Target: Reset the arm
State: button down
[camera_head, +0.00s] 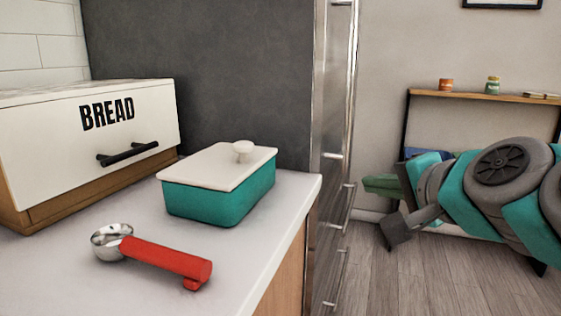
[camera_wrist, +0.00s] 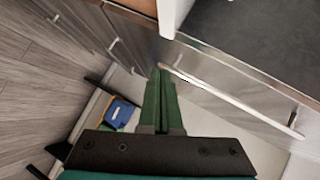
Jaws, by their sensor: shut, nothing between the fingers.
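My gripper (camera_wrist: 161,85) shows in the wrist view as two dark green fingers pressed together, with nothing between them. In the head view my teal and grey arm is folded at the right, off to the side of the counter and in front of the shelf. The gripper is clear of the countertop items, and none of them is being touched. A green part at the left end of the arm in the head view looks like the fingers, but its details are small.
The counter (camera_head: 60,285) holds a bread box (camera_head: 60,150), a teal dish with white lid (camera_head: 222,202) and a red-handled scoop (camera_head: 165,257). A tall steel-fronted unit (camera_head: 334,120) stands beside it. A shelf (camera_head: 470,95) holds small jars. Wooden floor (camera_head: 440,285) is open at lower right.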

jog(key=s+a+f+n+g, duration=0.2)
jog(key=s+f+g, duration=0.1)
jog(key=f, duration=0.4)
jog(key=s+a+f+n+g, duration=0.2)
jog(key=s+f+n+g, duration=0.1)
jog(key=f, duration=0.5)
jog(key=s+a+f+n+g, duration=0.2)
jog(key=s+f, duration=0.1)
jog(key=f, duration=0.4)
jog(key=s+d+f+n+g+h, duration=0.3)
jog(key=s+f+g, duration=0.4)
jog(key=s+f, duration=0.3)
jog(key=s+d+n, duration=0.1)
jog(key=s+d, duration=0.1)
jog(key=s, duration=0.1)
jog(key=shift+s+n+h, duration=0.25)
jog(key=shift+n+h, duration=0.15)
